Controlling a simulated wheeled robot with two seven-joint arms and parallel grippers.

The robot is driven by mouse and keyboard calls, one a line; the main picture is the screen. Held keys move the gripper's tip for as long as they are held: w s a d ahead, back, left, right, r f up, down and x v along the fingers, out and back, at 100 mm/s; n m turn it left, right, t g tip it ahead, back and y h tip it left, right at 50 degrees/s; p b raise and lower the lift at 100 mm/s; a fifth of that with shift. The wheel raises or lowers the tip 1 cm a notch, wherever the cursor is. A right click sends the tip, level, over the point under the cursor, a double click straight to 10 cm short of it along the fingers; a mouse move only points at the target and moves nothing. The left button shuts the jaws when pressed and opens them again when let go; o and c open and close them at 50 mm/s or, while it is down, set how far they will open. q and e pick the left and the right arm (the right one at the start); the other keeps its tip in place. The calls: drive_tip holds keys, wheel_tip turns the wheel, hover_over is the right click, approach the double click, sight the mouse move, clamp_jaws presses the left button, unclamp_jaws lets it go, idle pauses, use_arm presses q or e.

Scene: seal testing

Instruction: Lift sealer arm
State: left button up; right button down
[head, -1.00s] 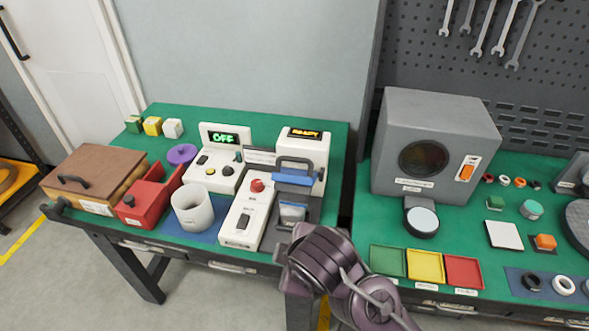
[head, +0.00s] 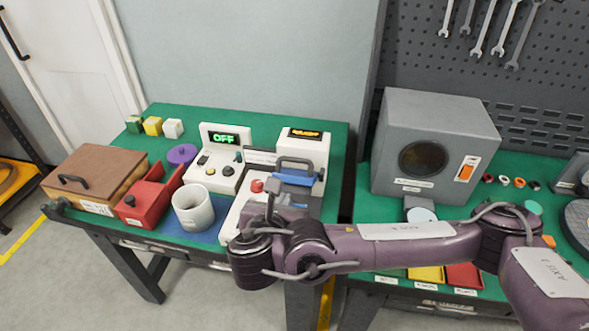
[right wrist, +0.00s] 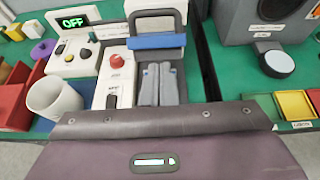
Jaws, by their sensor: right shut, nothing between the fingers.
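The sealer has a dark grey loop-shaped arm (head: 296,165) with a blue bar (head: 298,178) across it, near the right end of the left table. In the right wrist view the loop (right wrist: 156,13) and blue bar (right wrist: 157,41) stand just beyond my fingertips. My right gripper (right wrist: 159,66) is shut and empty, its two grey fingers together just short of the blue bar; I cannot tell whether they touch the sealer. In the head view my right wrist hides the sealer's front. My left gripper is not in view.
A white panel with a red knob (right wrist: 116,61) is just left of my fingers. A white cup (head: 193,209), a red bin (head: 149,197) and a display reading OFF (head: 224,138) stand further left. A grey box (head: 432,150) stands on the right table.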

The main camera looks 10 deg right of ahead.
sight(296, 185)
drive_tip(key=p+x, duration=0.2)
drive_tip(key=x, duration=0.6)
drive_tip(key=shift+w+d, duration=0.2)
drive_tip(key=shift+w, duration=0.15)
drive_tip(key=shift+w+d+r+p, duration=0.15)
drive_tip(key=shift+w+r+p, duration=0.15)
drive_tip(key=shift+w+p, duration=0.25)
drive_tip(key=shift+w+d+r+p, duration=0.15)
drive_tip(key=shift+w+r+p, duration=0.15)
drive_tip(key=shift+w+p, duration=0.15)
drive_tip(key=shift+w+d+r, duration=0.15)
drive_tip(key=shift+w+d, duration=0.05)
drive_tip(key=shift+w, duration=0.15)
